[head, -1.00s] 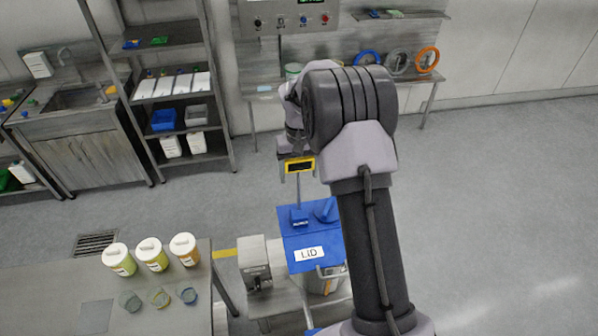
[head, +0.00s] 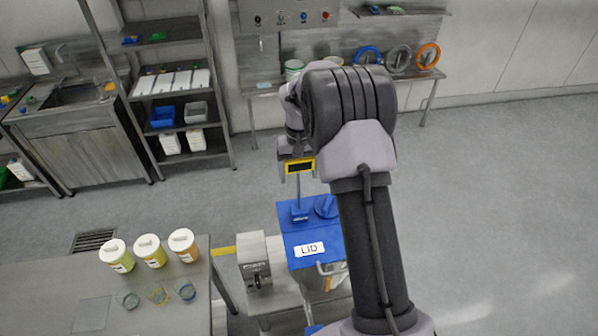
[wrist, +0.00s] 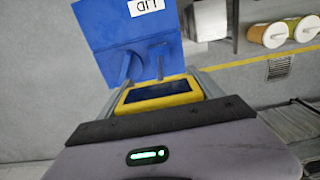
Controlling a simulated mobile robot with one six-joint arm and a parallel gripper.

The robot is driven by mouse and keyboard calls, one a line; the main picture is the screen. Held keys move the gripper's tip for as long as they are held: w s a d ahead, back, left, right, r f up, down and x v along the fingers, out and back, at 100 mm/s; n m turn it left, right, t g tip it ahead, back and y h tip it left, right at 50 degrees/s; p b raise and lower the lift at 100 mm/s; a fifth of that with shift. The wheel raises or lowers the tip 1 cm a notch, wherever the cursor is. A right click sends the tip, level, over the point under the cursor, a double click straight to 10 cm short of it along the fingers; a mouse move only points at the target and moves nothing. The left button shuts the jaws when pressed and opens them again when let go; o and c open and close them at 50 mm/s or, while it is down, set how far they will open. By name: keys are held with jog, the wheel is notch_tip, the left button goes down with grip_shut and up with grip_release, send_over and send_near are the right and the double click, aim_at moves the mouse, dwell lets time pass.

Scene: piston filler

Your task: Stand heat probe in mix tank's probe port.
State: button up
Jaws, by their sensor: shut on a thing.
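The heat probe has a yellow head with a dark display (head: 299,165) and a thin grey rod pointing down. My gripper (wrist: 163,90) is shut on the yellow head, which also shows between the fingers in the wrist view. The mix tank has a blue top (head: 311,247) with a white LID label. The small blue block of the probe port (head: 299,214) stands on this top, below the probe. The rod's lower end overlaps the port in the head view; I cannot tell whether it is above or inside it. My arm hides the tank's right side.
A grey machine box (head: 254,262) stands left of the tank. The table (head: 45,295) at front left holds several jars and clear dishes. Shelves (head: 165,95) and a wall bench with coloured rings stand at the back. The floor to the right is clear.

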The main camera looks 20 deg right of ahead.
jog(key=b, duration=0.6)
send_over(299, 210)
jog(key=shift+w+f, duration=0.1)
jog(key=shift+f, duration=3.95)
jog(key=shift+f+b, duration=3.45)
jog(key=shift+f, duration=1.2)
jog(key=o, duration=1.6)
jog(key=shift+r, duration=0.1)
notch_tip(299, 210, up, 17)
jog(key=shift+r+p, duration=0.2)
jog(key=shift+p, duration=1)
